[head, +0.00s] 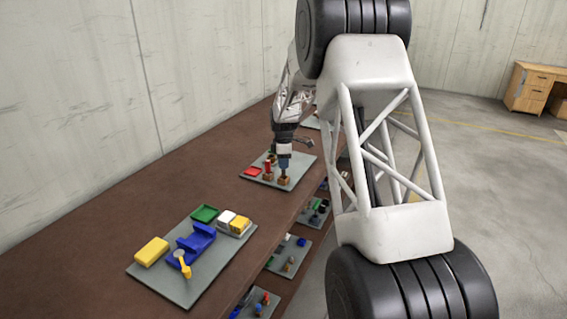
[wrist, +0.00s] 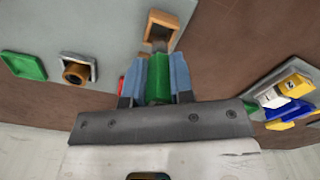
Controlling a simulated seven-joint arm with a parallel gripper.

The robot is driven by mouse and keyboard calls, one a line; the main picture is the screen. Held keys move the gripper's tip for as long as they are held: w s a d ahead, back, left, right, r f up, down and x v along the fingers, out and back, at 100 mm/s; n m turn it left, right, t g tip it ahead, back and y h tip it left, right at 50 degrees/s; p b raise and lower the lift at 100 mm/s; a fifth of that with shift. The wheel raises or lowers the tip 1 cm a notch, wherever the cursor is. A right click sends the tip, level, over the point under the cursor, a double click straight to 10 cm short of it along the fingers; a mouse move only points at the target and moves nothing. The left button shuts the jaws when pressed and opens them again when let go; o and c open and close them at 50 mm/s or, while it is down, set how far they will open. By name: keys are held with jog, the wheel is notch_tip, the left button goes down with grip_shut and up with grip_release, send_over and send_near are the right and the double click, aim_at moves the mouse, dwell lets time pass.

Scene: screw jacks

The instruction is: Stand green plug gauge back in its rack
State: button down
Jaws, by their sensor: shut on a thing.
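The green plug gauge (wrist: 158,78) is upright between the two blue-grey fingers of my gripper (wrist: 160,70) in the wrist view. My gripper is shut on its green handle. A grey end of the gauge points toward a small wooden block with a square opening (wrist: 176,20), which looks like its rack. I cannot tell whether the tip is inside the opening. In the head view my gripper (head: 284,165) is right above the wooden block (head: 284,181) at the near right of the grey board (head: 300,172); the fingers hide the gauge there.
A red plug (head: 267,165) in another wooden block stands just left of my gripper. A red pad (head: 252,171) lies on the board's left. A nearer board (head: 178,287) holds a blue holder (head: 190,245), a yellow block (head: 152,251) and a green tray (head: 204,213). Brown table lies between the boards.

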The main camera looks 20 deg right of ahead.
jog(key=shift+f, duration=1.95)
dwell(0.6)
jog(key=c, duration=0.9)
grip_release()
jog(key=shift+r, duration=3.85)
jog(key=shift+r, duration=0.1)
